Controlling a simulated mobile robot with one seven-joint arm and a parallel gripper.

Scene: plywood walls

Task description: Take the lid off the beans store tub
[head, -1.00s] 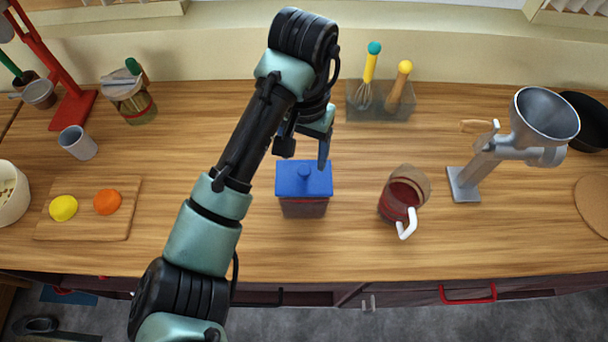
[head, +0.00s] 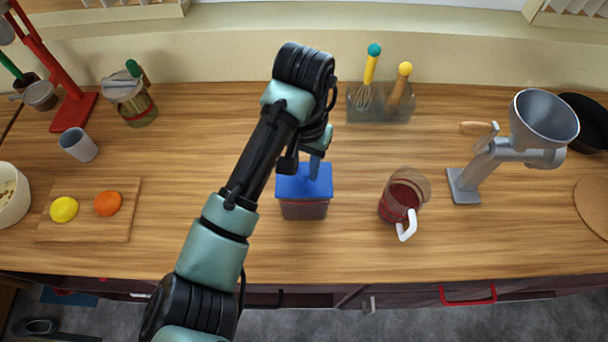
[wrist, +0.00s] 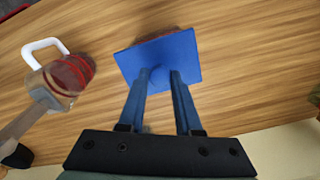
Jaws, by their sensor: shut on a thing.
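The beans store tub (head: 304,209) stands on the counter in the middle of the head view, with dark reddish contents showing through its walls. Its blue square lid (head: 291,186) sits on top; the lid also shows in the wrist view (wrist: 183,50). In the wrist view, the round knob (wrist: 159,77) of the lid lies between the two blue fingers. My gripper (head: 314,172) is shut on this knob from above. In the head view the finger and wrist hide most of the knob. I see no clear gap between lid and tub.
A glass jug with a white handle (head: 404,196) stands close right of the tub. A grey grinder (head: 468,184) is further right. A utensil holder (head: 380,112) stands behind. A board (head: 88,222) with two fruits lies left. The counter in front is clear.

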